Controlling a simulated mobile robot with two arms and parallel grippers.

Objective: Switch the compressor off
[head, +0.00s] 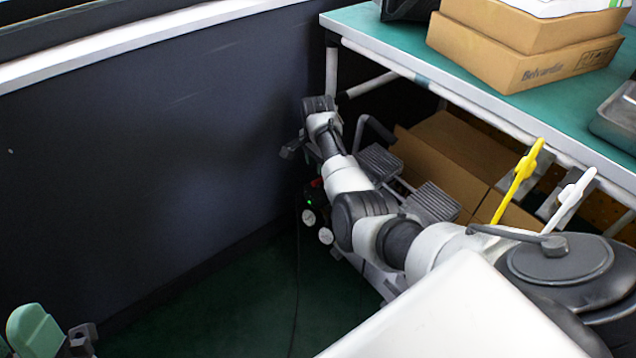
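The compressor (430,203) stands on the floor under the workbench, with grey ribbed parts, two round white gauges (316,226) and small red and green lights (313,186) on its dark front. Its switch cannot be made out. My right arm reaches across in front of it from the lower right and hides part of it. My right gripper (290,149) is at the far end of that arm, near the dark wall, beyond the lights and to their upper left. It is small and partly hidden, so I cannot tell its opening. I cannot make out my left gripper.
The workbench (385,37) has a green top with cardboard boxes (525,62) on it. A brown carton (455,150) is under it. Yellow (519,181) and white (570,199) handles stand at its front edge. A mint-green object (35,331) is at the lower left. Green floor in front is clear.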

